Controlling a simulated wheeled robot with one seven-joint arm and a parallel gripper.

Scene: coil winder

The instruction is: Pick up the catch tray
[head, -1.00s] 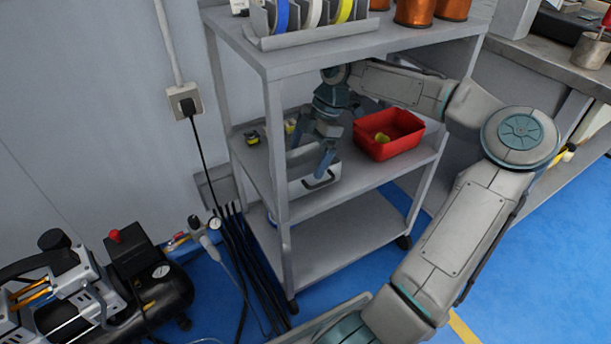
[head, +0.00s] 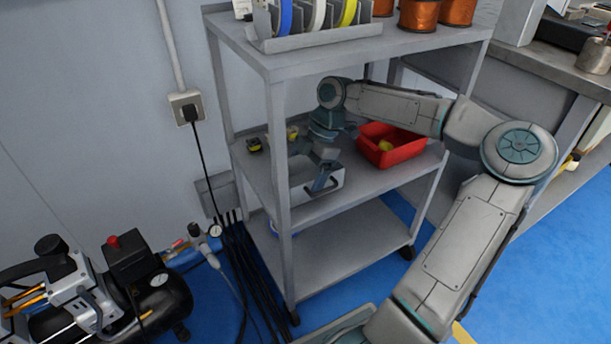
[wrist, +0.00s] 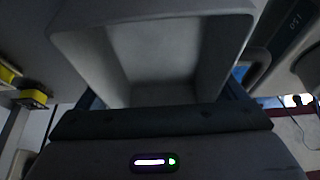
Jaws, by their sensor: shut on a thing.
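The catch tray appears to be the pale grey open box (head: 302,195) with a dark handle on its front, at the left of the cart's middle shelf. My gripper (head: 323,181) is at its front wall, shut on the tray at or near the handle. The wrist view looks into the tray (wrist: 165,45), which is empty where it shows. The fingertips are mostly hidden there. I cannot tell whether the tray's base touches the shelf.
A red bin (head: 377,155) holding something yellow stands close to the right of the tray. Small yellow-and-black items (head: 254,145) lie behind left. A cart post (head: 279,150) stands in front left. The top shelf (head: 330,52), with spools, is overhead.

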